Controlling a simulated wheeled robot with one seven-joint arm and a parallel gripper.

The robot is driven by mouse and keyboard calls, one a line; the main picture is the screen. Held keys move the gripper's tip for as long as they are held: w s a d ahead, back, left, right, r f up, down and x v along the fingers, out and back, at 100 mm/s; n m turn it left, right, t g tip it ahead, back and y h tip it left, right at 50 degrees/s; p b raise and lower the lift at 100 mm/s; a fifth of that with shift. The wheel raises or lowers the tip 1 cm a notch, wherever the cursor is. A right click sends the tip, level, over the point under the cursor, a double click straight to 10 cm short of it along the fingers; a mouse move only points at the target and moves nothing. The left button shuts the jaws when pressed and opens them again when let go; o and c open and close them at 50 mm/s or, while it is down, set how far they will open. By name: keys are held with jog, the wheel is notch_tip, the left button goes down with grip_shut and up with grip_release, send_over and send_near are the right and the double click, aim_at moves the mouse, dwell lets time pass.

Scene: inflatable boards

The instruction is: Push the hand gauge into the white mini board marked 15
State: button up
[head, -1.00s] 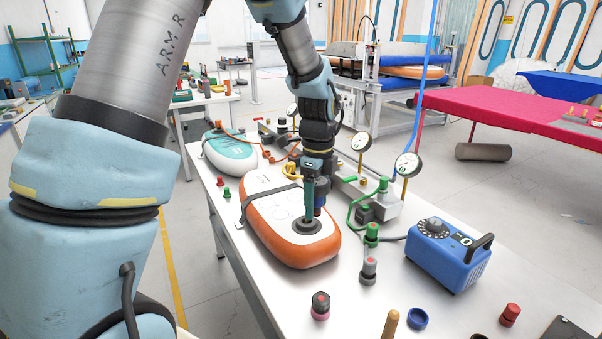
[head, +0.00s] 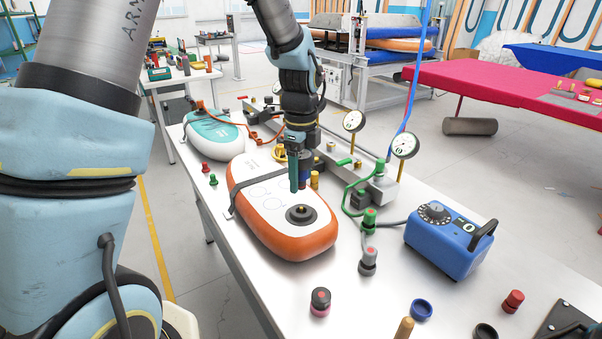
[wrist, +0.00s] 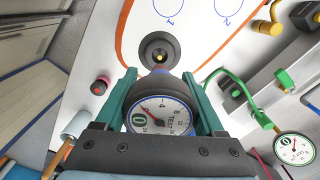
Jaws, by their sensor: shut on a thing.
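My gripper (head: 299,180) is shut on the hand gauge, whose dial (wrist: 160,117) faces the wrist camera between the two teal fingers. The dial shows a red needle and the word TEST. The white mini board with an orange rim (head: 262,195) lies strapped on the bench; I cannot read its number. Its dark round valve (head: 301,214) is bare in the head view, with my gripper above and behind it. In the wrist view the valve (wrist: 159,50) lies just beyond the gauge's dark nose. The gauge is mostly hidden by the fingers in the head view.
A white and teal board (head: 213,135) lies farther back. Right of the orange board stand a rail with dial gauges (head: 354,121), a green hose (head: 352,192) and a blue box (head: 449,238). Loose caps, including a dark one (head: 320,299), stand near the front.

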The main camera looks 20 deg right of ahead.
aim_at(301, 207)
jog(key=shift+f+b, duration=1.55)
jog(key=shift+f, duration=1.25)
jog(key=shift+f+b, duration=0.35)
jog(key=shift+f, duration=1.05)
jog(key=o, duration=1.5)
jog(key=shift+r, duration=0.1)
notch_tip(301, 207, up, 11)
jog(key=shift+f+b, duration=0.15)
jog(key=shift+b, duration=0.95)
jog(key=s+a+f+n, duration=0.1)
jog(key=a+n, duration=0.8)
jog(key=a, duration=0.1)
jog(key=s+a+f+n+t, duration=0.1)
jog(key=a+f+n, duration=0.1)
jog(key=a+n, duration=0.7)
jog(key=s+a+f+n, duration=0.2)
jog(key=a+n, duration=0.6)
jog(key=a, duration=0.3)
jog(key=shift+n+t, duration=0.3)
jog(key=shift+n, duration=0.1)
